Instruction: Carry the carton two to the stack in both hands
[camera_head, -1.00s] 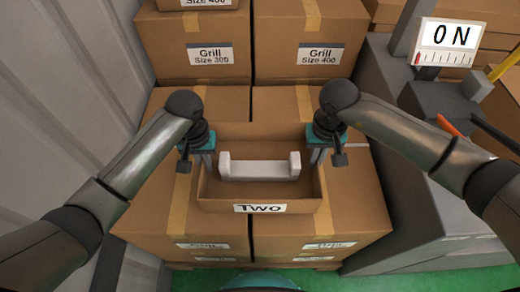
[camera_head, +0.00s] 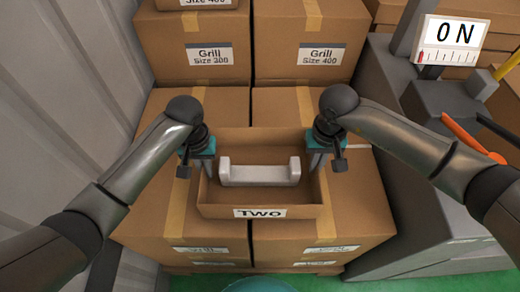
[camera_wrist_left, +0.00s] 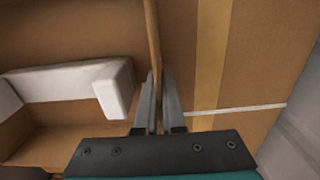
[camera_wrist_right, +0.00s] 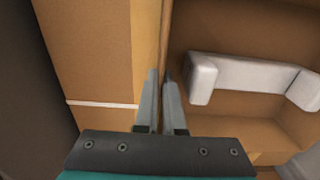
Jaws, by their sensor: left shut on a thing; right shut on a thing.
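The carton two (camera_head: 312,211) is an open cardboard box with a "TWO" label on its front. It holds a white U-shaped part (camera_head: 260,174). It appears over the front boxes of the stack (camera_head: 180,228); whether it touches them I cannot tell. My left gripper (camera_head: 205,178) is shut on the carton's left wall, which shows between its fingers in the left wrist view (camera_wrist_left: 154,45). My right gripper (camera_head: 314,172) is shut on the right wall, also seen in the right wrist view (camera_wrist_right: 164,40). The carton looks level.
Taller stacked boxes labelled Grill (camera_head: 205,50) stand behind the carton. A grey corrugated wall (camera_head: 60,110) is close on the left. A grey machine with a gauge reading "0 N" (camera_head: 450,45) and an orange handle (camera_head: 460,130) stands on the right.

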